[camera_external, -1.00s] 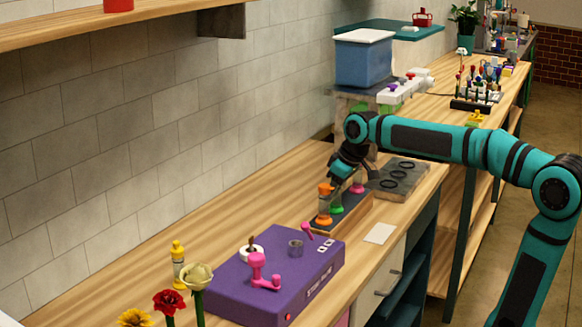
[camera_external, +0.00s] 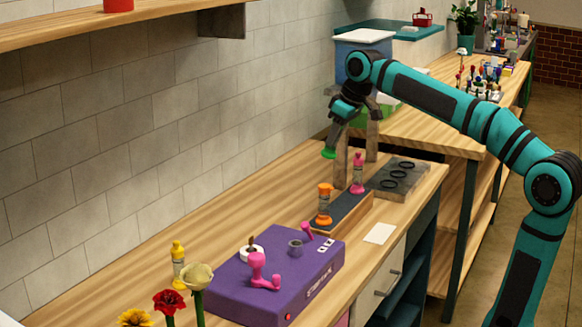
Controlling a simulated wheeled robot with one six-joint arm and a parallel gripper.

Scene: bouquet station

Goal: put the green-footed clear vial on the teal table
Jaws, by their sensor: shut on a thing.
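My gripper (camera_external: 340,117) is shut on the green-footed clear vial and holds it in the air above the wooden counter. The vial's green foot (camera_external: 328,153) points down and the vial is tilted. Its upper part is mostly hidden by the gripper. The teal table (camera_external: 378,27) shows as a flat teal top at the far back, beyond the gripper and partly behind a blue bin.
An orange-footed vial (camera_external: 324,204) and a pink-footed vial (camera_external: 358,174) stand on a dark-topped wooden rack (camera_external: 343,210). A grey plate with rings (camera_external: 400,176) lies behind it. A purple box (camera_external: 270,280) stands in front. The blue bin (camera_external: 353,62) is beyond my gripper.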

